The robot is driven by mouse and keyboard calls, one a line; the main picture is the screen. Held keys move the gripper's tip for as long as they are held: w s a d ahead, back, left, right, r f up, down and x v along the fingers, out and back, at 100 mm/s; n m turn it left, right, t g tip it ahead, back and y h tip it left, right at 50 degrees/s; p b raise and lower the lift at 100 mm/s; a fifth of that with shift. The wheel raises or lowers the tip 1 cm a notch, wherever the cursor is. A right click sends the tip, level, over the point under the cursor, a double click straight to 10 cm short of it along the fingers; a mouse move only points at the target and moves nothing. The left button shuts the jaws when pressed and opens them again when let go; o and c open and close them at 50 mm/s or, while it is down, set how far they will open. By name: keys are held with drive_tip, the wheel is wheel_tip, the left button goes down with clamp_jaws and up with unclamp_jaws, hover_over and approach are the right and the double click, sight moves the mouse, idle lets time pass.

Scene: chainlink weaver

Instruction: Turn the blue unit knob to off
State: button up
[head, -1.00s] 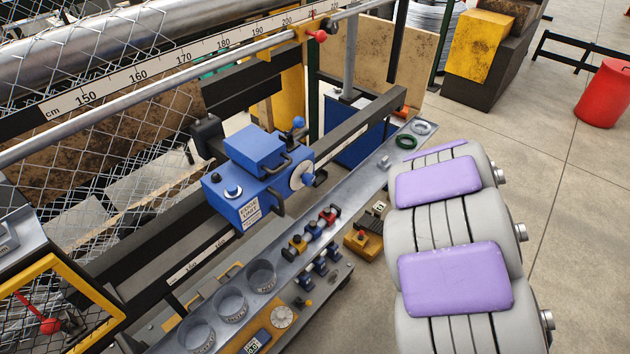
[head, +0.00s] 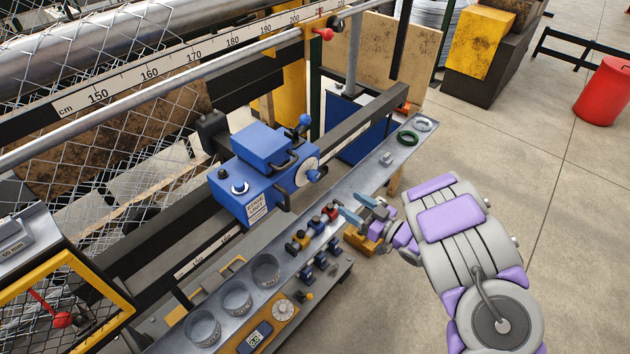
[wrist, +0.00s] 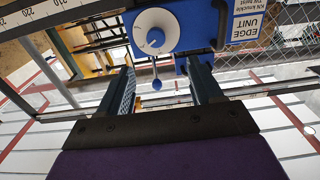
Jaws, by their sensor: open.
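The blue edge unit (head: 262,178) is a blue box on the dark rail in the middle of the head view. Its right end carries a white dial with a blue knob (head: 314,174). The same white dial and blue knob (wrist: 155,37) show at the top of the wrist view, above a lever with a blue ball (wrist: 157,85). My gripper (head: 358,207) is open and empty, to the right of and below the dial in the head view. In the wrist view its two fingers (wrist: 161,85) stand wide apart, and the knob lies beyond them, apparently untouched.
A black handle (head: 283,201) juts from the unit.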

approach(316, 179)
drive_tip(key=x, duration=0.9)
drive_tip(key=shift+s+a+f, duration=0.1)
drive_tip(key=shift+s+a, duration=0.05)
drive_tip(key=shift+a, duration=0.05)
drive_tip(key=shift+d, duration=0.85)
drive_tip(key=shift+a, duration=0.7)
drive_tip(key=c, duration=0.6)
drive_tip(key=shift+d, duration=0.15)
drive_tip(key=c, duration=0.4)
